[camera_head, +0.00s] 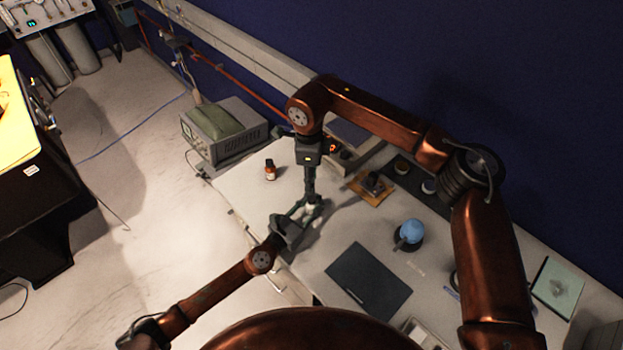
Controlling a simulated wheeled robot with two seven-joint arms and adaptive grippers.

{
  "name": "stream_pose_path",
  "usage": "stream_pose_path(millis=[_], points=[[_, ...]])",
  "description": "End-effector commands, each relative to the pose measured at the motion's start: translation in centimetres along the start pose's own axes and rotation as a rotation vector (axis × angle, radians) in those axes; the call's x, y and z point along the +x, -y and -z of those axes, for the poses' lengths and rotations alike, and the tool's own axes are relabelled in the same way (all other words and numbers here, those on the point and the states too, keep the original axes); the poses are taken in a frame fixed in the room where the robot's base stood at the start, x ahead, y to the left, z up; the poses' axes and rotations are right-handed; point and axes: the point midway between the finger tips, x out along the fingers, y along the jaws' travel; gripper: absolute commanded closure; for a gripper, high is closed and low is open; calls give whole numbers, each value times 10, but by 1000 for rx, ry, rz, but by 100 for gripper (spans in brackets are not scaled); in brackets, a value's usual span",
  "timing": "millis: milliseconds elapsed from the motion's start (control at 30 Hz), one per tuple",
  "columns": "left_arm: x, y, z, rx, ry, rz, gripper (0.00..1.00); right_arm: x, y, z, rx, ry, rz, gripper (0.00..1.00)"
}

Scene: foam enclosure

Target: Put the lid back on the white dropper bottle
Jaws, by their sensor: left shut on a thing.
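My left gripper (308,208) reaches in from the lower left over the white bench and is shut on a small white thing (314,212), which looks like the white dropper bottle. The fingers cover most of it. My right gripper (312,198) points down from above, its fingertips right at the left gripper and the white thing. Whether it is open or shut, and whether it holds the lid, is too small to tell. I cannot make out the lid separately.
A brown bottle (270,171) with a dark cap stands to the left on the bench (240,184). A grey instrument (222,135) is behind it. An orange tray (371,189), a blue object (411,231) in a dark holder and a dark mat (368,284) lie to the right. A wall closes the back.

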Motion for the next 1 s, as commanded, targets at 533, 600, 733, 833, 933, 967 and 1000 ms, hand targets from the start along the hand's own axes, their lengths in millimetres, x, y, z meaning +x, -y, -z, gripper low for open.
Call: stream_pose_path(millis=[533,600,733,833,933,967,1000], points=[[0,0,0,0,0,0,100,4,0,0,-56,1,0,67],[0,0,0,0,0,0,100,11,0,0,-56,0,-1,67],[0,0,0,0,0,0,100,30,-1,0,-56,1,-3,67],[0,0,0,0,0,0,100,46,-1,0,-55,0,-3,67],[0,0,0,0,0,0,100,59,-1,0,-55,1,-2,67],[0,0,0,0,0,0,100,63,-1,0,-55,1,-2,67],[0,0,0,0,0,0,100,67,0,0,-55,1,-2,67]])
